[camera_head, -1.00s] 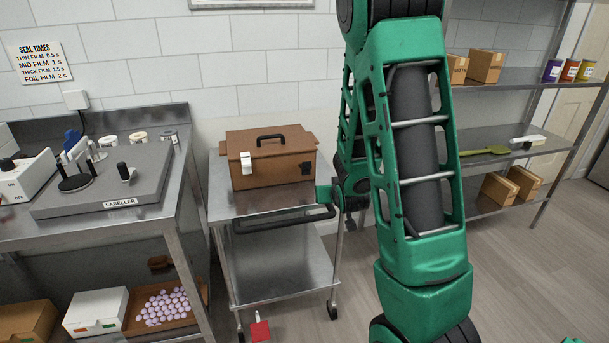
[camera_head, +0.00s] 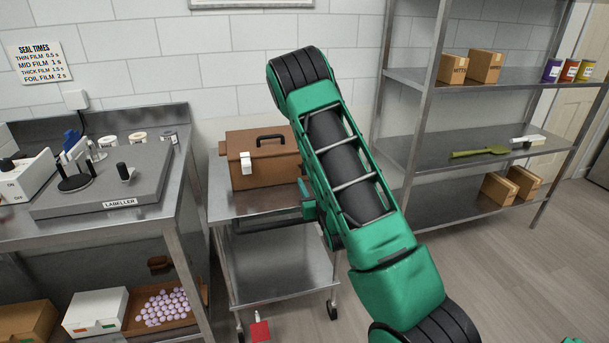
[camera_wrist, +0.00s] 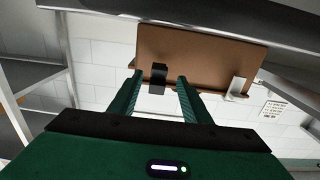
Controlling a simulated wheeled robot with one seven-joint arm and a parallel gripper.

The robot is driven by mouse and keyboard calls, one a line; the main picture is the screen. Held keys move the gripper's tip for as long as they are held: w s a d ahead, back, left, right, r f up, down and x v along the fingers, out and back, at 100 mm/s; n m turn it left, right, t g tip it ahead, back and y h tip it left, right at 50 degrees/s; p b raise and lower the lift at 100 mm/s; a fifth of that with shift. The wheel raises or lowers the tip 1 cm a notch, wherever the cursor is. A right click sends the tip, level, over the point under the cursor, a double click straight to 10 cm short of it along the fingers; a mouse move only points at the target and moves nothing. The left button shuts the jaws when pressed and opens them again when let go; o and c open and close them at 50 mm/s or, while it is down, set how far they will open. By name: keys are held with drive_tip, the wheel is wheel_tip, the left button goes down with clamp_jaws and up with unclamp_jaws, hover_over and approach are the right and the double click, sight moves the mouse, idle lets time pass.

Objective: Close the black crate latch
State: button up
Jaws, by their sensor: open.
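The brown crate (camera_head: 258,172) stands on a steel cart, its lid down, with a black handle on top. The black latch (camera_wrist: 158,78) is on the crate's front near the lid edge; in the wrist view, which is upside down, it shows between my fingers. I cannot tell how far it stands out from the crate. In the head view my arm hides it. A white latch (camera_head: 246,163) is on the crate's left front. My gripper (camera_wrist: 160,77) is open and empty, pointing at the crate front, seemingly short of the latch.
The cart (camera_head: 231,207) has a push bar at its front, below my gripper. A shelf rack (camera_head: 465,155) with boxes and tins stands to the right. Floor is free between cart and rack.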

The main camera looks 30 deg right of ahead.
drive_tip(key=x, duration=0.7)
drive_tip(key=shift+w, duration=0.2)
clamp_jaws()
